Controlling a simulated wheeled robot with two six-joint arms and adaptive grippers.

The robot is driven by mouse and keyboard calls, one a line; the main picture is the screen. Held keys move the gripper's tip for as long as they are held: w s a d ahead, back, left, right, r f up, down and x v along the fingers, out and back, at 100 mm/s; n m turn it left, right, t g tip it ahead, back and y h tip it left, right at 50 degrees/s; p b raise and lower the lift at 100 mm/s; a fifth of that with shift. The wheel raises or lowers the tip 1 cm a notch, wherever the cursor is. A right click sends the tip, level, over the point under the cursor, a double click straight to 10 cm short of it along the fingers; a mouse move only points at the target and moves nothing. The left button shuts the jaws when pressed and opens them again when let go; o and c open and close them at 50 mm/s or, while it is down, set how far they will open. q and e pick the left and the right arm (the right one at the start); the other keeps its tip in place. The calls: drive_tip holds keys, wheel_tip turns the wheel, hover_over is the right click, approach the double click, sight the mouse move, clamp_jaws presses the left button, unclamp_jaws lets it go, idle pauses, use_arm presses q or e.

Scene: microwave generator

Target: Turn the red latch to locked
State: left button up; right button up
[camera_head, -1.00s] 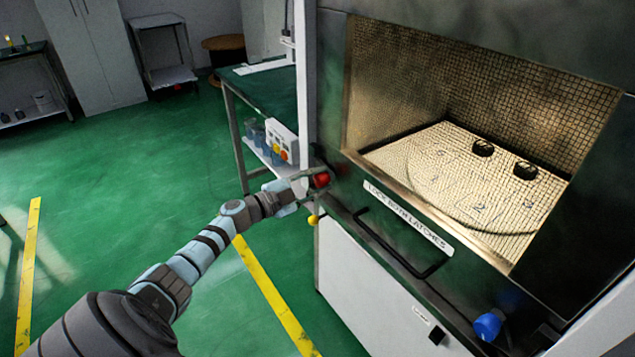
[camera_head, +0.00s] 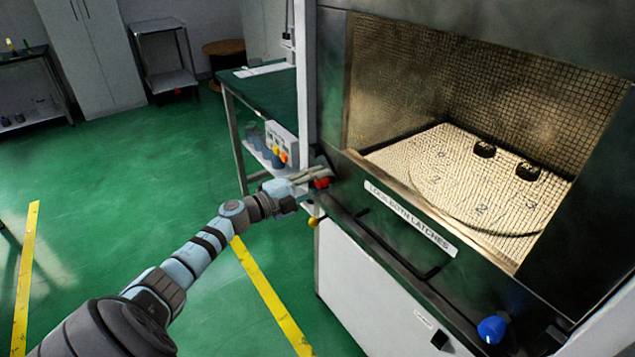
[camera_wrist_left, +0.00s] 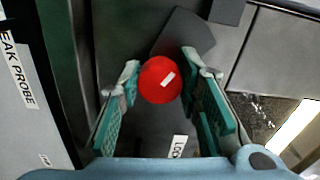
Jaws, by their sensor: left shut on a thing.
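The red latch (camera_head: 322,184) is a round red knob on the dark front of the microwave cabinet, at its left side. In the left wrist view the red knob (camera_wrist_left: 160,80) has a small white mark on its face, and a dark grey plate shows behind it at upper right. My left gripper (camera_head: 314,177) is at the latch. Its teal-padded fingers (camera_wrist_left: 160,85) stand on both sides of the knob and are shut on it. A partly hidden white label beginning "LO" (camera_wrist_left: 178,147) lies below the knob. My right gripper is out of view.
A blue knob (camera_head: 491,329) is at the cabinet's lower right. A dark handle (camera_head: 400,250) runs below the "LOCK BOTH LATCHES" label (camera_head: 410,218). The open chamber holds a round plate (camera_head: 450,195) with two black blocks. A green-topped bench (camera_head: 258,92) stands behind my left gripper.

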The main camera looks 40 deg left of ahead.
use_arm(q)
drive_tip(key=shift+f, duration=0.1)
drive_tip(key=o, duration=1.1)
drive_tip(key=shift+o, duration=0.2)
drive_tip(key=shift+s, duration=0.15)
drive_tip(key=v, duration=1.1)
drive_tip(key=shift+s+a, duration=0.15)
drive_tip(key=shift+s, duration=0.2)
